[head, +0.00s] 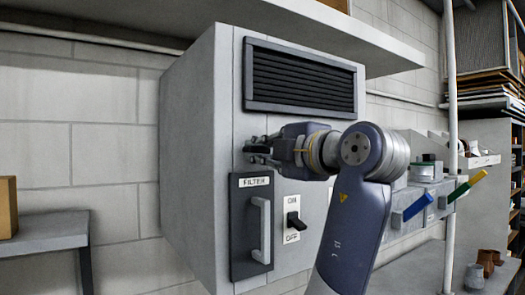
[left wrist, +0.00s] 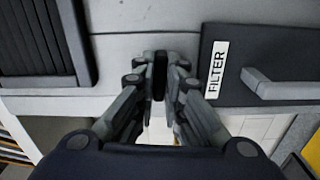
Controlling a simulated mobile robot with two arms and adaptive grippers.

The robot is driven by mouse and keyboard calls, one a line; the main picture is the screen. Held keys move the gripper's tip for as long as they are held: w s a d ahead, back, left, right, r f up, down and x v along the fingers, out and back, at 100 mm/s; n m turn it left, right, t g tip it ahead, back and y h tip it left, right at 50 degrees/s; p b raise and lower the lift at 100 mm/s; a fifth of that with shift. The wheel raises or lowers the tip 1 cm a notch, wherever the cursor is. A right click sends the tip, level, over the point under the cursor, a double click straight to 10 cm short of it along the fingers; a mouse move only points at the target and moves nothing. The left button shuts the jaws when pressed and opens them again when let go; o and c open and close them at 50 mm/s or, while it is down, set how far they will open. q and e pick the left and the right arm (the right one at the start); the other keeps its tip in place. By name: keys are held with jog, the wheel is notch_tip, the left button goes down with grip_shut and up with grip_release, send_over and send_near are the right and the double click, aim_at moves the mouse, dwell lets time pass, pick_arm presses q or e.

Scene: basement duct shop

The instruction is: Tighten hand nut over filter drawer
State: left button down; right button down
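The grey cabinet carries a dark filter drawer (head: 251,225) with a FILTER label and a grey handle; the drawer front (left wrist: 275,65) also shows at right in the left wrist view. The drawer looks closed. Just above it, my left gripper (head: 258,150) reaches the cabinet face. In the left wrist view its two fingers (left wrist: 160,80) close on both sides of the dark hand nut (left wrist: 160,68). The nut is mostly hidden by the fingers in the head view, and how tight it sits cannot be told. My right gripper is in neither view.
A louvred vent (head: 302,80) is above the nut and an ON/OFF switch (head: 293,222) is right of the drawer. A shelf overhangs the cabinet (head: 188,160). A cardboard box (head: 8,207) sits on a bench at left.

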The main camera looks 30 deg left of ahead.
pick_arm(q)
jog(key=shift+f+m, duration=0.1)
jog(key=shift+m, duration=0.2)
jog(key=m+b, duration=0.2)
jog(key=m, duration=0.1)
jog(key=shift+f, duration=0.1)
jog(key=m+b, duration=0.1)
jog(key=m, duration=0.3)
jog(key=shift+b, duration=0.3)
jog(key=m+b, duration=0.1)
jog(key=m, duration=0.4)
jog(key=shift+m, duration=0.4)
jog(key=m, duration=0.2)
jog(key=shift+m+b, duration=0.3)
jog(key=shift+b, duration=0.05)
jog(key=shift+r+m, duration=0.2)
jog(key=shift+m, duration=0.3)
jog(key=c, duration=1.7)
grip_release()
